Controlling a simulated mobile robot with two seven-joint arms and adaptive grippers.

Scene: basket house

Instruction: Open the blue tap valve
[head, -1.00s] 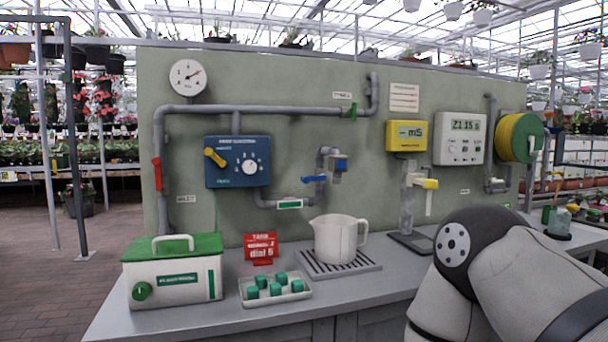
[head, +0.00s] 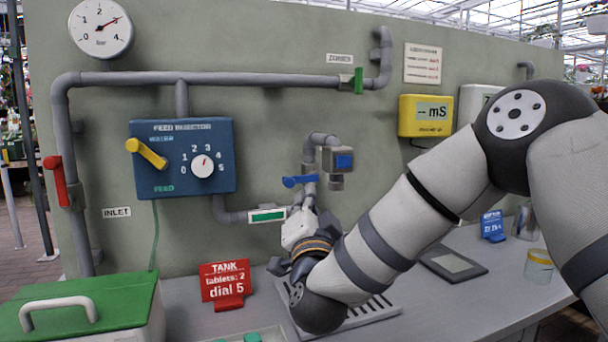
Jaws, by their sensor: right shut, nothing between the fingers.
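The blue tap valve (head: 300,181) is a flat lever lying roughly level across the grey pipe, left of the tap outlet with its blue square (head: 344,161). My right gripper (head: 303,208) is just below the lever, in front of the lower pipe. Its fingers point up and are shut with nothing between them. A small gap seems to show between fingertips and lever, but touch is hard to judge. My wrist hides part of the drip tray (head: 375,313). My left gripper is not in view.
A green valve label (head: 267,216) is on the pipe beside my gripper. The blue feed injector (head: 185,180) is at left, with a red sign (head: 227,284) below. A green-lidded box (head: 85,300) stands front left. The yellow meter (head: 425,115) is at right.

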